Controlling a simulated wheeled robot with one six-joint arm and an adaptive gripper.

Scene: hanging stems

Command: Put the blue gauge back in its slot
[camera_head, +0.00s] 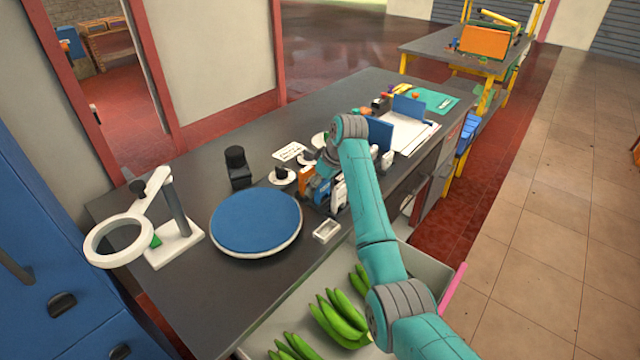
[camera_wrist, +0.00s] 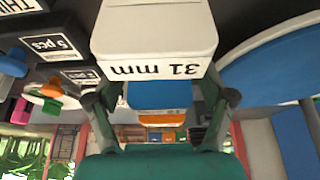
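A blue block that looks like the blue gauge (camera_wrist: 160,94) shows between the fingers of my gripper (camera_wrist: 160,88) in the wrist view, behind a white block marked "31 mm" (camera_wrist: 155,35). An orange block (camera_wrist: 163,120) lies beyond the blue one. In the head view, blue (camera_head: 320,192), orange and white blocks stand close together on the bench, left of my arm. I cannot make out the slot.
A blue round turntable (camera_head: 256,220) and a white ring magnifier stand (camera_head: 175,243) are on the dark bench to the left. A small white tray (camera_head: 327,231) lies near the front edge. Green bananas (camera_head: 340,315) lie in a bin below.

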